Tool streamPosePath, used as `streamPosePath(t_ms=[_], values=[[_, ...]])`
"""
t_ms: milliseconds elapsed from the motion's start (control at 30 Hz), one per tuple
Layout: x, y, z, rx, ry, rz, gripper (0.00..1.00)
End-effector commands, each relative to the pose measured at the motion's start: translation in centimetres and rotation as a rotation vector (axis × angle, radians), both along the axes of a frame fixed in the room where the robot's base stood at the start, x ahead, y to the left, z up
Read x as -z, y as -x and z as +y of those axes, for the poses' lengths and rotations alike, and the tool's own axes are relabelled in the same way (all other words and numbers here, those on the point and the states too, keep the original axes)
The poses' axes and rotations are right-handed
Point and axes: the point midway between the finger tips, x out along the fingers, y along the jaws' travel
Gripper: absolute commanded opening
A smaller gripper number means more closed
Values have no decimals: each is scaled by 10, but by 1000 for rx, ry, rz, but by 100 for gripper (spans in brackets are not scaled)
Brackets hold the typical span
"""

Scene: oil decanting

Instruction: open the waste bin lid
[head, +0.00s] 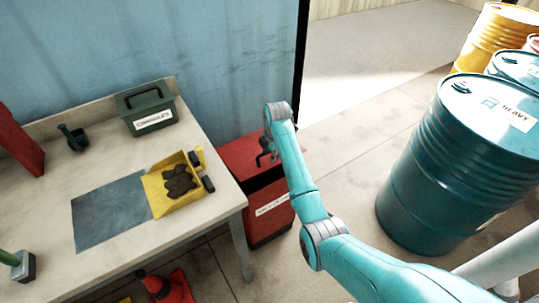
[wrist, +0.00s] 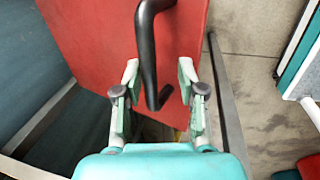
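The red waste bin (head: 270,222) stands on the floor just right of the workbench, with a white label on its front. Its red lid (head: 238,158) is on top; a dark band shows below the lid's front edge, and I cannot tell whether it is a gap. My gripper (head: 266,156) is over the lid, partly hidden by my arm. In the wrist view my gripper (wrist: 158,85) is open, one finger on each side of the lid's black bar handle (wrist: 147,50). I see space between the fingers and the bar. The red lid (wrist: 90,40) fills the upper middle there.
The workbench (head: 100,170) holds a dark green box (head: 147,108) and a yellow dustpan (head: 160,200) with dark lumps. A teal drum (head: 450,170) stands at the right. An orange cone (head: 170,287) is at the bench's front. Floor between bin and drum is clear.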

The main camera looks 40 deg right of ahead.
Motion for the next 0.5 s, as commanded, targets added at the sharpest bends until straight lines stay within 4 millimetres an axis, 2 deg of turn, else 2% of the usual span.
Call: streamPosePath(t_ms=[500], values=[[-31, -4, 0, 0, 0, -1, 40]])
